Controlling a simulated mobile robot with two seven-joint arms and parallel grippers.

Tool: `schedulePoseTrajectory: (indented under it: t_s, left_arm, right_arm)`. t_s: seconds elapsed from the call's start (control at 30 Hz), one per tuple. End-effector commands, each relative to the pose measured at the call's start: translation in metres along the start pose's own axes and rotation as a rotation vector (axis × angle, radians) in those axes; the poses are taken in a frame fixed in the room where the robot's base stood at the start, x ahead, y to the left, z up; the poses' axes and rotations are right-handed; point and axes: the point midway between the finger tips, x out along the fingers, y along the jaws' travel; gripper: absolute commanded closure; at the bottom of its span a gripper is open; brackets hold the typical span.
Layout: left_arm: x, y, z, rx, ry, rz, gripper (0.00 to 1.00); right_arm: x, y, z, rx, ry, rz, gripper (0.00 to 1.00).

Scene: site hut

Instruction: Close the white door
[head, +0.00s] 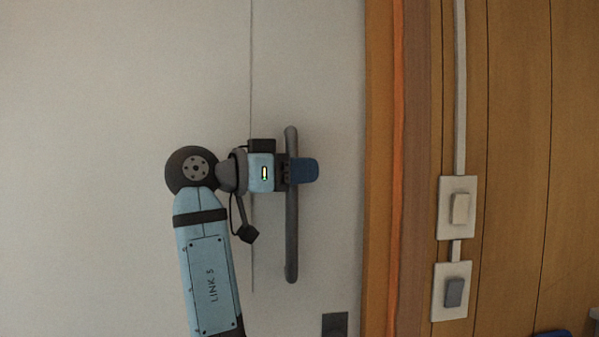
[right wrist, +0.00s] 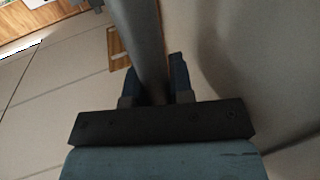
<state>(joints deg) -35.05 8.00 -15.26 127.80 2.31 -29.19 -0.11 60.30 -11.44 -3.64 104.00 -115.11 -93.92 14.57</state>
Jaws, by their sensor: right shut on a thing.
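The white door (head: 110,120) fills the left and middle of the head view. A grey vertical bar handle (head: 292,235) is mounted near its right edge. My right gripper (head: 303,171) is shut on the upper part of this handle, with its blue fingertips around the bar. In the right wrist view the handle (right wrist: 140,40) runs between the two blue fingers (right wrist: 155,88). A dark lock plate (head: 335,324) sits on the door below the handle. I cannot tell from the head view whether the door's edge meets the frame. My left gripper is not in view.
A brown wooden frame (head: 378,200) with an orange strip stands right of the door. Two wall switches (head: 460,208) and (head: 454,291) with a white conduit (head: 459,90) are on the wood-panelled wall. A blue thing (head: 552,334) shows at the bottom right.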

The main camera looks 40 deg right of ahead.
Motion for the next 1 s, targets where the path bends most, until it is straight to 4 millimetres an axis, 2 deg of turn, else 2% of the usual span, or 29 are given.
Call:
schedulePoseTrajectory:
  t_s: [0.17,0.2,0.27,0.3,1.0]
  left_arm:
    - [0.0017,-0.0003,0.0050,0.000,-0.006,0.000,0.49]
    - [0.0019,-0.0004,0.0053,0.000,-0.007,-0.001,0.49]
    - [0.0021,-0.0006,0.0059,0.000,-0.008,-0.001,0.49]
    - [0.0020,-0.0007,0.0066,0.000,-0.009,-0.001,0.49]
    - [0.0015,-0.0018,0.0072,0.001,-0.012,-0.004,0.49]
  right_arm:
    - [-0.0017,0.0054,0.0040,0.004,-0.010,0.007,1.00]
    - [-0.0017,0.0053,0.0040,0.004,-0.010,0.006,0.70]
    - [-0.0016,0.0050,0.0038,0.004,-0.009,0.006,0.56]
    - [-0.0016,0.0047,0.0035,0.004,-0.008,0.005,0.54]
    - [-0.0018,0.0027,0.0019,0.004,-0.005,0.004,0.54]
